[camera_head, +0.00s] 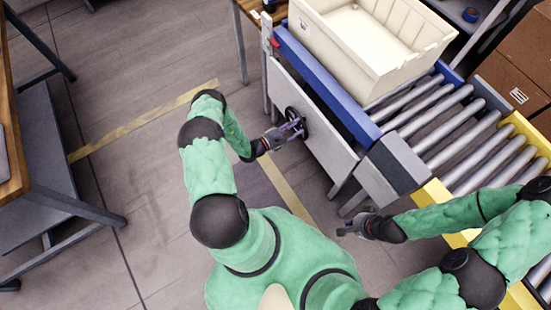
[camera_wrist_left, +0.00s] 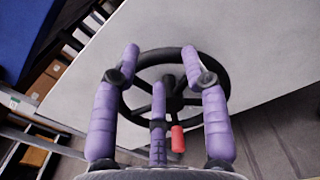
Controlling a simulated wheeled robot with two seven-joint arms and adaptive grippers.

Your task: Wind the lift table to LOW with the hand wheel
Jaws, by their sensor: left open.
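The black hand wheel (camera_head: 304,130) is mounted on the grey side panel of the lift table (camera_head: 322,138). In the left wrist view the wheel (camera_wrist_left: 173,103) shows its rim, spokes and hub, with a red grip (camera_wrist_left: 178,139) sticking out near the lower rim. My left gripper (camera_head: 294,127) is at the wheel. In the left wrist view its purple fingers (camera_wrist_left: 160,66) are open and spread across the wheel; contact with the rim cannot be told. My right gripper (camera_head: 358,225) hangs over the floor, away from the wheel; its jaw state is too small to tell.
A cream tote (camera_head: 378,60) stands on top, by the blue side rail (camera_head: 325,82). A roller conveyor (camera_head: 455,110) with yellow sides runs to the right. Brown cartons (camera_head: 515,60) stand at the upper right. A wooden-topped bench (camera_head: 12,150) is at the left; floor between is clear.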

